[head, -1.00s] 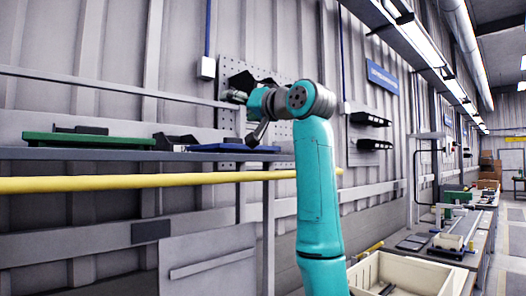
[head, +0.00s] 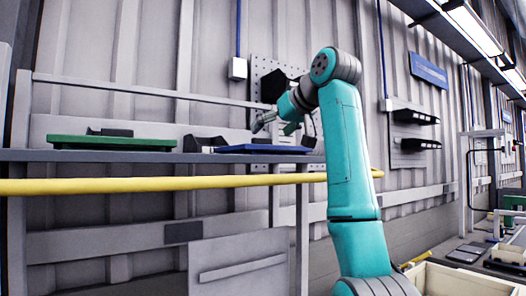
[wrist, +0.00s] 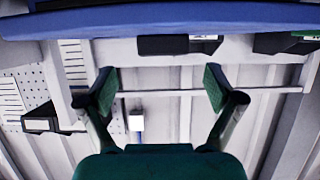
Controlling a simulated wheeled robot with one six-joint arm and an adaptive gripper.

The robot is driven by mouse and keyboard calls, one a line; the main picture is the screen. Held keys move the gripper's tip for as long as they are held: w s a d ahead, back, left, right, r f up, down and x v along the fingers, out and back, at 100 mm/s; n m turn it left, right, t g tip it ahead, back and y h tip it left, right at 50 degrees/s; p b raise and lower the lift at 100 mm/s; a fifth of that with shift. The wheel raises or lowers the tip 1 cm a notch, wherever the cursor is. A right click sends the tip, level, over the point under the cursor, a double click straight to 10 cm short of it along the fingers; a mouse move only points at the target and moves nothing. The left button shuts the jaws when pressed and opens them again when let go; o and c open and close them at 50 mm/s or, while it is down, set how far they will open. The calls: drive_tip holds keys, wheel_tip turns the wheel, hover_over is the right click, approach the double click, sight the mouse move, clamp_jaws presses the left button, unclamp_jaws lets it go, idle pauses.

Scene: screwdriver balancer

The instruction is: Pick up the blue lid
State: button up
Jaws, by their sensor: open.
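The blue lid (head: 264,149) lies flat on the long grey shelf (head: 110,156), toward its right end. In the wrist view, a wide blue band across the top, which looks like the lid (wrist: 150,22), is close to the camera. My gripper (head: 262,122) is just above the lid and apart from it in the head view, its fingers pointing left. In the wrist view my gripper (wrist: 158,90) has its two fingers spread wide with nothing between them.
A green lid (head: 112,143) lies on the shelf's left part. Dark holders stand behind (head: 205,143) the lids. A yellow rail (head: 130,186) runs along the shelf's front. A pegboard (head: 283,85) hangs on the wall. A cream bin (head: 465,281) stands lower right.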

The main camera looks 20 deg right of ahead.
sight(262, 139)
drive_tip(key=x, duration=0.5)
drive_tip(key=shift+a+f, duration=0.15)
drive_tip(key=shift+f, duration=0.05)
drive_tip(key=shift+s, duration=0.1)
drive_tip(key=c, duration=1.5)
drive_tip(key=shift+r, duration=0.2)
